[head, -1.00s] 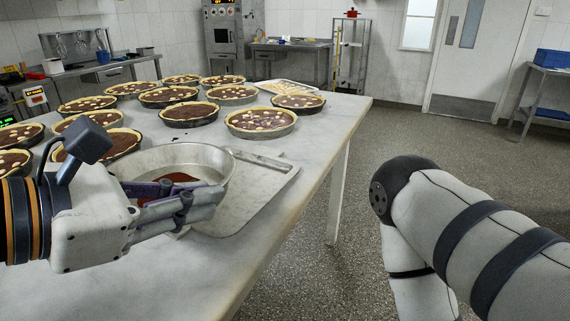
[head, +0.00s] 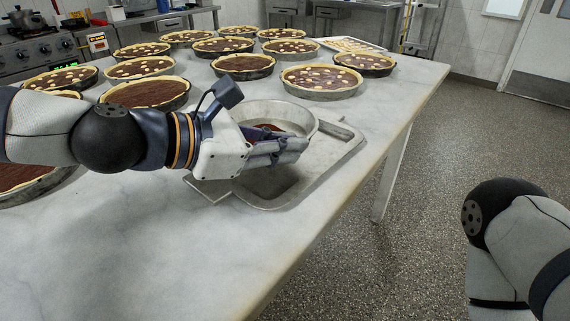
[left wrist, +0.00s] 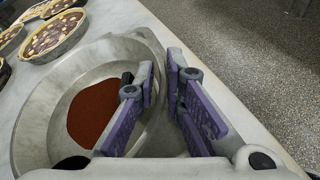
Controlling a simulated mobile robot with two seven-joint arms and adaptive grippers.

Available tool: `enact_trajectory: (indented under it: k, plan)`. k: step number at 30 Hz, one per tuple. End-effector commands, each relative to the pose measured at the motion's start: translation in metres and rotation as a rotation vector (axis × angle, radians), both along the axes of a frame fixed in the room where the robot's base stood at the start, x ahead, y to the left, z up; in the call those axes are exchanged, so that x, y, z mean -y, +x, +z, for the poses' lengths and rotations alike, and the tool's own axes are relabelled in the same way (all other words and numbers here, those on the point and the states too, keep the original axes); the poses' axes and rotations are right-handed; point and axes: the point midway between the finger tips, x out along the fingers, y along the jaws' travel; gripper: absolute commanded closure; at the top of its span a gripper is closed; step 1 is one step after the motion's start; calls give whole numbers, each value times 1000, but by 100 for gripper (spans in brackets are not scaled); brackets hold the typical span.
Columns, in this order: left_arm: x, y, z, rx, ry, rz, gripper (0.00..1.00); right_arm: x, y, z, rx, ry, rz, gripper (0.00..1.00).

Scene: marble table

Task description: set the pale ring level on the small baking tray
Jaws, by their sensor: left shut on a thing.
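The pale ring (head: 305,117) is a round, shallow metal band over the small baking tray (head: 337,160) in the head view. My left gripper (head: 300,148) is at its near side. In the left wrist view its fingers (left wrist: 163,95) are shut on the wall of the pale ring (left wrist: 40,125). A red-brown patch (left wrist: 95,108) shows inside the ring; what it lies on is unclear. The hand hides the ring's near lower edge, so I cannot tell whether it touches the tray or is exactly level. My right gripper is out of view.
Several chocolate tarts in dark tins, such as one behind the ring (head: 322,80), fill the back and left of the marble table (head: 130,250). The near table surface is clear. The table's right edge runs close to the tray. A flat tray of pale pieces (head: 350,45) lies farther back.

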Motion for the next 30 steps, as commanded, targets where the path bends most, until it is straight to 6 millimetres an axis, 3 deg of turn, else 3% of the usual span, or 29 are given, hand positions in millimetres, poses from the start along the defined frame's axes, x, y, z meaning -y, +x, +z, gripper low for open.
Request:
enact_trajectory:
  k: [6, 11, 21, 22, 30]
  plan:
    - [1, 17, -21, -1, -1, 0, 100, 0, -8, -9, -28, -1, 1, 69]
    - [1, 17, -51, -2, -1, 0, 100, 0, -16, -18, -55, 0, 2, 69]
    - [1, 16, -51, 4, -1, -1, 100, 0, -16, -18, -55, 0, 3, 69]
    - [1, 16, -50, 4, -1, -1, 83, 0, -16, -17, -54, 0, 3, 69]
    - [1, 16, -50, 5, 0, 0, 81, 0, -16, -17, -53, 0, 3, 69]
